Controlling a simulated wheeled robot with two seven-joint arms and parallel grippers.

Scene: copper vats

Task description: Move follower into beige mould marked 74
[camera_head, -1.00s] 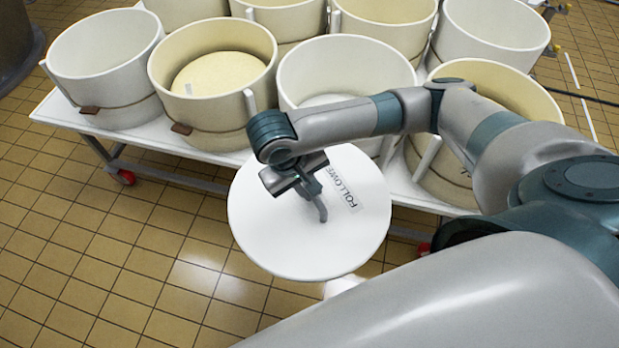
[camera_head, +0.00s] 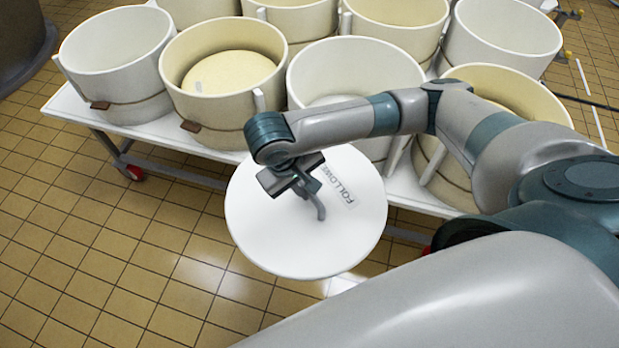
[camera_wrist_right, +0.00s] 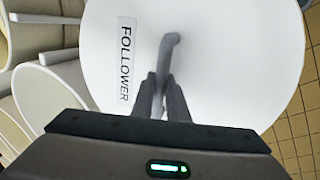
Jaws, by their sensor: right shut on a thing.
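The follower (camera_head: 290,245) is a flat white disc with a grey bent handle and a label; the label reads FOLLOWER in the right wrist view (camera_wrist_right: 235,60). My right gripper (camera_head: 308,196) is shut on the handle and holds the disc in front of the mould table, above the floor. In the right wrist view both fingers (camera_wrist_right: 163,100) close around the handle. Beige moulds include one at front left (camera_head: 205,110) with a pale yellow disc inside, and one at right (camera_head: 440,165), partly behind my arm. I cannot read a 74 on any mould. My left gripper is out of view.
A white wheeled table (camera_head: 160,135) carries several white and beige moulds close together. A white mould (camera_head: 355,62) stands right behind the follower. A dark vat (camera_head: 20,40) is at far left. The tiled floor (camera_head: 110,270) at front left is clear.

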